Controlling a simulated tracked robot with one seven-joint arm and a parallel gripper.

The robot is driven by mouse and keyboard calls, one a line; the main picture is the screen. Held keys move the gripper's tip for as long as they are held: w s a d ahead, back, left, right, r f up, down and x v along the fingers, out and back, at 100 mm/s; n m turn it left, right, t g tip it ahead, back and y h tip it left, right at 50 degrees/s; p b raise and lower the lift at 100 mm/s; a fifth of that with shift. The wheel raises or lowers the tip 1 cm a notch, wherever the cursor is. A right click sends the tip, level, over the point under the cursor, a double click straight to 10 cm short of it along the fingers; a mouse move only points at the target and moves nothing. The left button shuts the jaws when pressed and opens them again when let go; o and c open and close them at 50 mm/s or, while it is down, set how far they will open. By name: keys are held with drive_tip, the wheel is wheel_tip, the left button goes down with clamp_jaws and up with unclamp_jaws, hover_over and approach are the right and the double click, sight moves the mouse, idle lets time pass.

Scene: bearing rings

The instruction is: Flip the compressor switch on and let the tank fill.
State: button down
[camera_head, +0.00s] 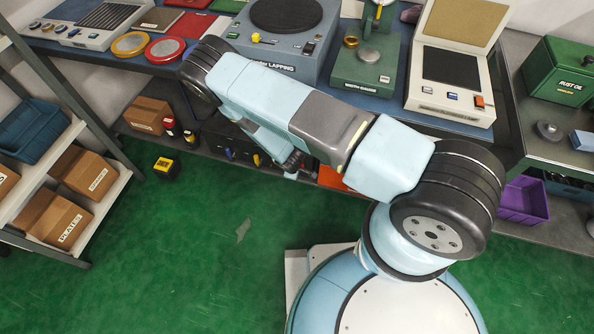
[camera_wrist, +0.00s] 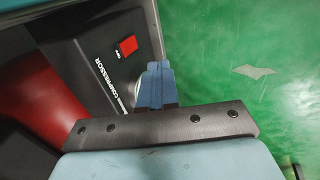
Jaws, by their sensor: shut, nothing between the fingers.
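The compressor panel (camera_wrist: 92,55) is dark grey, lettered COMPRESSOR, and lies close to my gripper in the wrist view. A red switch (camera_wrist: 128,46) sits on it near the right edge, with a small white label that seems to read OFF. A red rounded body, probably the tank (camera_wrist: 45,95), is at the left. My gripper (camera_wrist: 155,66) has its blue fingers together and empty, just below and right of the switch, apart from it in the picture. A pale round part (camera_wrist: 138,84), perhaps a gauge, is partly hidden behind the fingers. In the head view my arm hides most of the compressor.
The green floor is open to the right in the wrist view. In the head view a workbench (camera_head: 320,92) with machines stands above a low shelf (camera_head: 135,128). A rack with cartons (camera_head: 85,170) is at left and a purple bin (camera_head: 522,200) at right.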

drive_tip(key=w+d+f, duration=0.2)
drive_tip(key=w+f, duration=0.4)
drive_tip(key=f, duration=0.3)
drive_tip(key=shift+w+d, duration=0.2)
drive_tip(key=shift+f, duration=0.1)
drive_tip(key=shift+w+d+f, duration=0.15)
drive_tip(key=shift+w+f, duration=0.05)
drive_tip(key=shift+w, duration=0.15)
drive_tip(key=shift+w+r, duration=0.1)
